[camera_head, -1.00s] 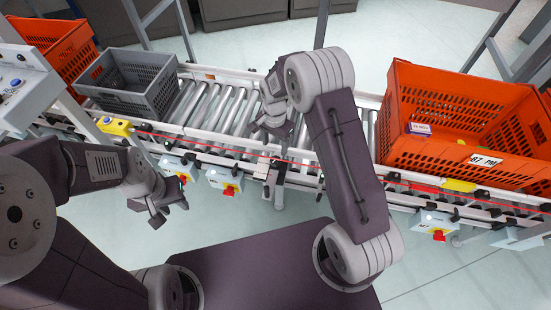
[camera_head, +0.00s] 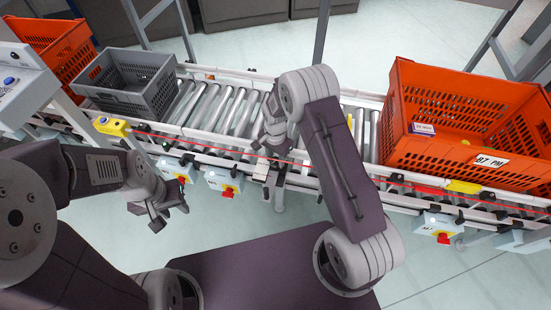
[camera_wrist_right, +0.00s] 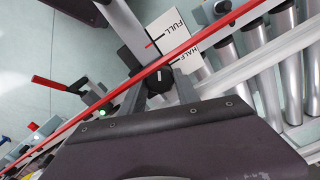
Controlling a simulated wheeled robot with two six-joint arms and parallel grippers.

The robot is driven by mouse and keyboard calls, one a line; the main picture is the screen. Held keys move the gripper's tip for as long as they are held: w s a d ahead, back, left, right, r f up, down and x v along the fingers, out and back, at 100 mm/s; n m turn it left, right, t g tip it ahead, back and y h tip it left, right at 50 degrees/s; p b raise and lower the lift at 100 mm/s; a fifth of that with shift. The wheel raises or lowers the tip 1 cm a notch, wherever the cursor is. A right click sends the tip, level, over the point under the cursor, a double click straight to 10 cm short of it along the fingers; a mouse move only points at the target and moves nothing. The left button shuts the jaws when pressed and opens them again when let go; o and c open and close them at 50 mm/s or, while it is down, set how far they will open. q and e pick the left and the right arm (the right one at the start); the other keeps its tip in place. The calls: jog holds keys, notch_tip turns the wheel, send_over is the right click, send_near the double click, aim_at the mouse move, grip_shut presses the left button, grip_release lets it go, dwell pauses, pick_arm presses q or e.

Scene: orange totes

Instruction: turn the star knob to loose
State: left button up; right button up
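The star knob (camera_wrist_right: 159,83) is a small black knob beside a white label plate (camera_wrist_right: 171,36) reading FULL and HALF, in the right wrist view. The plate and its bracket (camera_head: 264,172) show at the conveyor's near rail in the head view. My right gripper (camera_head: 270,148) is over the near rail just behind the bracket. In the wrist view its grey fingers stand apart on either side of the knob; whether they touch it I cannot tell. My left gripper (camera_head: 168,217) is open and empty in front of the conveyor.
A red cord (camera_wrist_right: 180,48) runs along the near rail, close to the knob. A grey crate (camera_head: 130,82) stands on the rollers at left, an orange tote (camera_head: 440,105) at right. Control boxes with red switches (camera_head: 228,192) hang below the rail.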

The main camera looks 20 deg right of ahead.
grip_shut()
jog(key=shift+n, duration=0.3)
jog(key=n+p, duration=0.2)
jog(key=shift+r+n, duration=0.1)
jog(key=shift+n, duration=0.3)
jog(key=n+p, duration=0.1)
jog(key=n, duration=0.3)
jog(key=shift+p, duration=0.3)
jog(key=n+p, duration=0.1)
jog(key=n, duration=0.4)
jog(key=shift+n, duration=0.4)
jog(key=n+p, duration=0.1)
jog(key=n, duration=0.4)
jog(key=shift+n, duration=0.3)
jog(key=shift+n+p, duration=0.45)
jog(key=shift+n, duration=2.05)
